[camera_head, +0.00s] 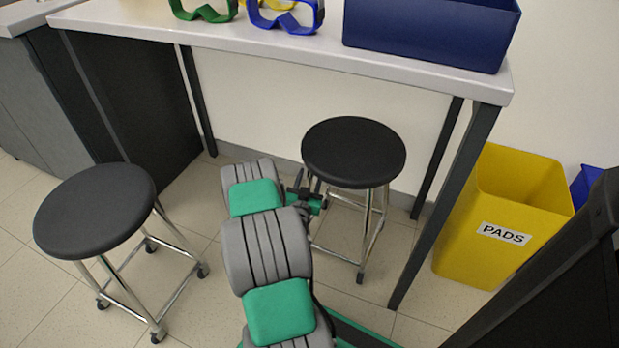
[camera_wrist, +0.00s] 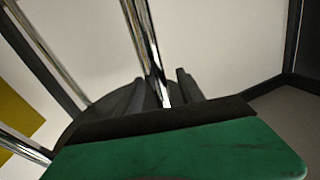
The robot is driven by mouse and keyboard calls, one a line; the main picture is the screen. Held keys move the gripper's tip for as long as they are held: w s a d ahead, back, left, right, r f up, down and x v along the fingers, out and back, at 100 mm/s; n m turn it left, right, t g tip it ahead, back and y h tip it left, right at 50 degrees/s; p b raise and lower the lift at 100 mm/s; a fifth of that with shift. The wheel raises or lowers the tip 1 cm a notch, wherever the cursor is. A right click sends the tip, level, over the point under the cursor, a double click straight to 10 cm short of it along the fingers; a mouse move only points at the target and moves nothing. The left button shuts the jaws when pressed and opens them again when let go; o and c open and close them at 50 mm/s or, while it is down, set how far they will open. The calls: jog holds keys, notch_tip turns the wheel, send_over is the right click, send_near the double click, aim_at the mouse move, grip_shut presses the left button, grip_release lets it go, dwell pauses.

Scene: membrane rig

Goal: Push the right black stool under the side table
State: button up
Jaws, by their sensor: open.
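The right black stool (camera_head: 354,152) has a round black seat and chrome legs. It stands upright between the side table's legs. Its visible feet seem just inside the line of the front legs. The side table (camera_head: 300,48) has a pale top and dark legs. My gripper (camera_head: 311,193) is low at the stool's left, below seat height, beside its chrome legs. In the wrist view my gripper (camera_wrist: 160,88) is open, with a chrome leg (camera_wrist: 143,35) showing between the fingers. The dark seat (camera_wrist: 82,122) is partly hidden behind the gripper. I cannot tell whether they touch.
Another black stool (camera_head: 95,210) on casters stands at the left front. A yellow PADS bin (camera_head: 455,235) stands right of the table's front right leg (camera_head: 445,205). Goggles (camera_head: 285,18) and a blue box (camera_head: 430,35) sit on the tabletop. Floor behind the right stool looks clear.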

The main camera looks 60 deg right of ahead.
jog(key=v, duration=0.8)
jog(key=shift+b, duration=0.35)
jog(key=shift+d, duration=0.1)
jog(key=w+a+r+g+y+p, duration=0.1)
jog(key=w+r+p, duration=0.25)
jog(key=r, duration=0.35)
jog(key=w+r+m+y+p, duration=0.1)
jog(key=w+r+p, duration=0.2)
jog(key=r+p, duration=0.25)
jog(key=w+a+r+g+p, duration=0.1)
jog(key=w+r+p, duration=0.25)
jog(key=r, duration=0.35)
jog(key=w+a+r+n+y+p, duration=0.2)
jog(key=w+a+r+y+p, duration=0.25)
jog(key=a+r+p, duration=0.55)
jog(key=a+r+n+y+p, duration=0.6)
jog(key=a+r+p, duration=0.2)
jog(key=a+r, duration=0.7)
jog(key=s+a+r+n+y+p, duration=0.2)
jog(key=s+a+r+n+p, duration=0.2)
jog(key=a, duration=0.4)
jog(key=s+a+r+n+y+p, duration=0.2)
jog(key=s+a+r+n, duration=0.3)
jog(key=a, duration=0.4)
jog(key=shift+s+a+r+y+p, duration=0.25)
jog(key=shift+r+y+p, duration=0.1)
jog(key=shift+r+p, duration=0.45)
